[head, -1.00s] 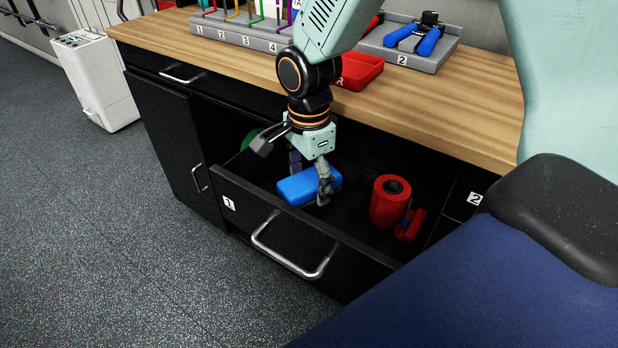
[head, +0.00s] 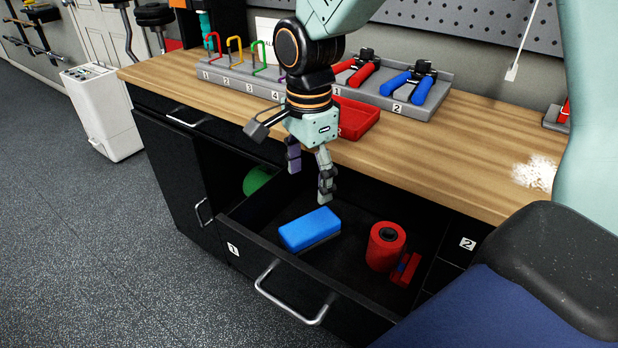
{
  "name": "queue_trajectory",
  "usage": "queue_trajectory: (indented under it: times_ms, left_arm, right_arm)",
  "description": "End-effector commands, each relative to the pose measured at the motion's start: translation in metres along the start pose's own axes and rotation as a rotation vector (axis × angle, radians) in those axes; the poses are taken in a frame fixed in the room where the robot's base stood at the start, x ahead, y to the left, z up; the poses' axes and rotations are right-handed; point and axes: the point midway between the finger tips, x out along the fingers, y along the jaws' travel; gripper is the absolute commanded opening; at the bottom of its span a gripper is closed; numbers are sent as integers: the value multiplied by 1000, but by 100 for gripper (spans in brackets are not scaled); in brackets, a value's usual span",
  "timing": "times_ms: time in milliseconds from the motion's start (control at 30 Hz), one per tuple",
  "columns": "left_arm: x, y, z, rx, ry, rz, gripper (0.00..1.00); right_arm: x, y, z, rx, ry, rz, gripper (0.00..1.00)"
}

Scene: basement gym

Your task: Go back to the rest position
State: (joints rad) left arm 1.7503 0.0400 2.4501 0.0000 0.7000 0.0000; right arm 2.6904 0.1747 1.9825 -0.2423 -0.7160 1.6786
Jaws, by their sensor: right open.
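My right gripper (head: 308,185) is open and empty above the open drawer labelled 1 (head: 275,265), with its fingers pointing down. A blue block (head: 310,229) lies in the drawer below the fingers, apart from them. A red cylinder (head: 385,246) with a dark centre stands in the drawer to the right, with a small red item (head: 405,269) beside it. A green round object (head: 257,180) shows partly at the drawer's back left. My left gripper is not in view.
The wooden worktop (head: 470,165) holds a red tray (head: 355,117), a grey holder (head: 395,95) with red-handled and blue-handled tools, and a rack of coloured hooks (head: 245,80). A white patch (head: 536,171) marks the worktop. A white cabinet (head: 103,112) stands left; the floor (head: 110,240) is clear.

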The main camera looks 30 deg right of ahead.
Motion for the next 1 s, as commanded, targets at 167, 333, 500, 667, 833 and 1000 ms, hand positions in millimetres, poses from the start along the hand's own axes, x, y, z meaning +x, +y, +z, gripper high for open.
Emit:
queue_trajectory:
  times_ms: [167, 333, 500, 667, 833, 1000]
  left_arm:
    - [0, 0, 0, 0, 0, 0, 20]
    - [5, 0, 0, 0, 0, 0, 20]
    - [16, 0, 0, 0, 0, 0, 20]
    - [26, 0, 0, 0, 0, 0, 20]
    - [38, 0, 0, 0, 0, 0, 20]
    - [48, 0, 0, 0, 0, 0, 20]
  right_arm:
    - [1, 0, 0, 0, 0, 0, 77]
    - [11, 0, 0, -1, 0, 2, 77]
    - [39, 1, 0, -1, 0, 4, 77]
    - [67, 1, 0, 1, -1, 3, 77]
    - [96, 1, 0, -1, 0, 4, 77]
    - [121, 1, 0, -1, -1, 2, 77]
